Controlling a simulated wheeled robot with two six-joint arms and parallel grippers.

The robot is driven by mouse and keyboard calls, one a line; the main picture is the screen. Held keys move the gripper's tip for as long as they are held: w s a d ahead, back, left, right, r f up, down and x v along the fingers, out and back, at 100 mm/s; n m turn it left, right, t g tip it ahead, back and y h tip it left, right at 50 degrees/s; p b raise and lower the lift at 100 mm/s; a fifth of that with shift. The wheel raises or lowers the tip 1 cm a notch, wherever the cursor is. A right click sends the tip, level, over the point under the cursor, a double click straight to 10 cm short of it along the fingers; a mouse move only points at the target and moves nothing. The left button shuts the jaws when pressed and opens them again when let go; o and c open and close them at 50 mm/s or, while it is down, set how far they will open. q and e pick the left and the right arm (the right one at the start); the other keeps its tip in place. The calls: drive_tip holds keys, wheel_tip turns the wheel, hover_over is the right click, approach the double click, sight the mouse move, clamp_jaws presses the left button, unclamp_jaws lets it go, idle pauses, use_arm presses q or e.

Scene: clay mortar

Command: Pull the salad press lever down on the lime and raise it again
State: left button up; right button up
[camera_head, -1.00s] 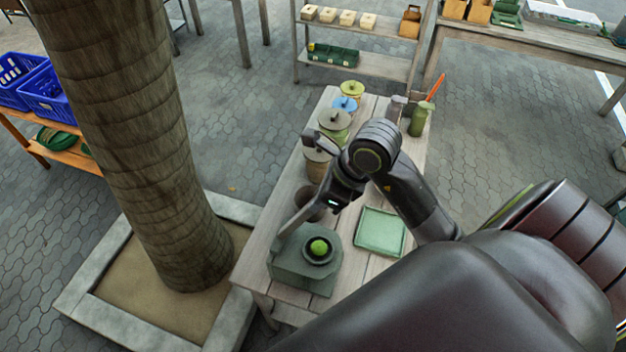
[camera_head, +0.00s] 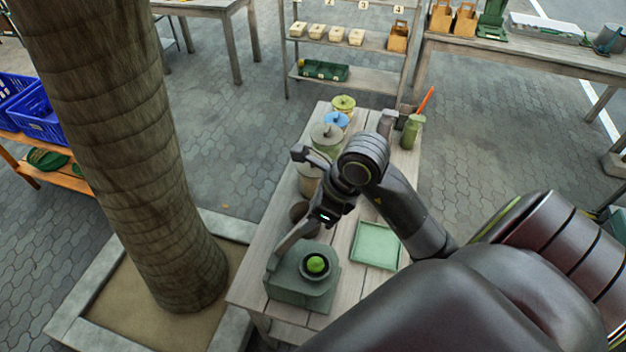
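The green-grey salad press (camera_head: 300,292) stands on the near left end of the wooden table. A lime (camera_head: 317,264) sits in the round dark cup on its top, uncovered. The press lever (camera_head: 293,240) is a grey bar rising from the left side of the press, slanting up and right toward my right gripper (camera_head: 318,218). My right arm comes in from the lower right, and its wrist is above the table behind the press. The gripper is near the lever's upper end. Its fingers are not clear, so contact cannot be told. My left gripper is not in view.
A green square tray (camera_head: 376,245) lies right of the press. Lidded jars (camera_head: 326,138) and a green bottle (camera_head: 412,131) stand farther back on the table (camera_head: 262,240). A thick tree trunk (camera_head: 130,150) rises at the left. Shelves (camera_head: 350,75) stand behind.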

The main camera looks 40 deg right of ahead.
drive_tip(key=v, duration=0.6)
drive_tip(key=shift+d, duration=0.1)
drive_tip(key=shift+s+d+r, duration=0.1)
drive_tip(key=shift+s+r, duration=0.15)
drive_tip(key=shift+r, duration=0.45)
drive_tip(key=shift+c, duration=0.4)
